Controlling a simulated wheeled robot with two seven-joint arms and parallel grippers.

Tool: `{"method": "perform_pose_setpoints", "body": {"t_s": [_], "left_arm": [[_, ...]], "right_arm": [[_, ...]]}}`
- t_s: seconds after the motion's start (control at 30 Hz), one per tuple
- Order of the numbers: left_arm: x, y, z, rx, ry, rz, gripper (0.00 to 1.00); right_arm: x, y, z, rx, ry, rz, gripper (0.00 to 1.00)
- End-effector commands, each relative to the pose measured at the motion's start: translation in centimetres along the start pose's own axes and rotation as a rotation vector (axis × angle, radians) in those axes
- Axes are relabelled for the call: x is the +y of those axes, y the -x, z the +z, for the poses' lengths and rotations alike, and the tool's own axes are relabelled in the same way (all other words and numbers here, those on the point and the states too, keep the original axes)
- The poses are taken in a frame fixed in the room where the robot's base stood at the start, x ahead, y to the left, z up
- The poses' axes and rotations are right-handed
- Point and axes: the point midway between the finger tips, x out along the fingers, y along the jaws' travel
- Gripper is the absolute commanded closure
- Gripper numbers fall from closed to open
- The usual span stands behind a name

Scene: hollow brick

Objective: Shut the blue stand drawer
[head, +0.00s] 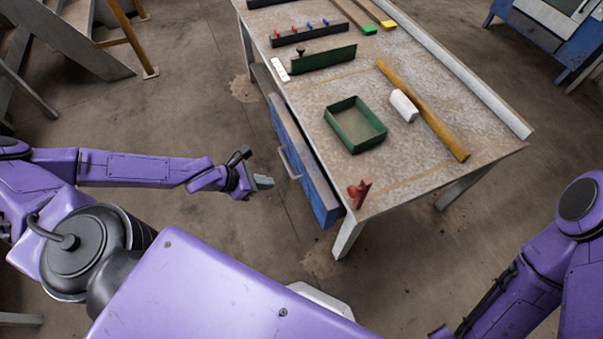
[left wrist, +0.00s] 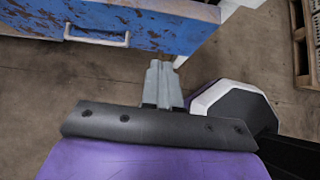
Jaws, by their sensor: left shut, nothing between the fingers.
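The blue drawer (head: 307,169) is under the near left side of the worktable and stands out a little past the table edge. Its pale bar handle (head: 289,163) faces my left gripper (head: 264,182). The left gripper is shut and empty, a short way left of the drawer front and apart from it. In the left wrist view the worn blue drawer front (left wrist: 165,28) and its handle (left wrist: 97,36) are at the top. The shut fingers (left wrist: 162,79) point toward the front, right of the handle. My right gripper is not in view; only part of that arm shows.
The worktable top (head: 440,95) bears a green tray (head: 355,125), a yellow bar (head: 424,110), a white block (head: 404,106) and a red piece (head: 359,193). A table leg (head: 347,237) stands near the drawer. The floor left of the drawer is clear.

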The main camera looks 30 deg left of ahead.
Motion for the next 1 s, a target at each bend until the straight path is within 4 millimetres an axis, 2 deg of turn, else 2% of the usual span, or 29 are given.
{"method": "perform_pose_setpoints", "body": {"t_s": [0.07, 0.17, 0.4, 0.6, 0.7, 1.0], "left_arm": [[0.7, 0.0, -0.1, -0.013, 0.016, 0.015, 1.00], [0.7, -1.5, -0.4, -0.017, 0.014, 0.014, 1.00], [0.6, -6.7, -0.7, -0.012, 0.010, 0.011, 1.00], [0.6, -10.7, -0.4, -0.013, 0.011, 0.010, 1.00], [0.6, -11.3, 1.6, -0.014, 0.011, 0.011, 1.00], [0.8, -12.6, 3.0, -0.012, 0.014, 0.014, 1.00]], "right_arm": [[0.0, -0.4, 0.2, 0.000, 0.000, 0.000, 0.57], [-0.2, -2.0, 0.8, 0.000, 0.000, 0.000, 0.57], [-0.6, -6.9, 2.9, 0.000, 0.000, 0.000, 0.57], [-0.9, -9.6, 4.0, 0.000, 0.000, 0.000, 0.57], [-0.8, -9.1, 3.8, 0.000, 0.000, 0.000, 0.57], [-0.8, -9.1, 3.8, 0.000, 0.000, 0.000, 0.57]]}}
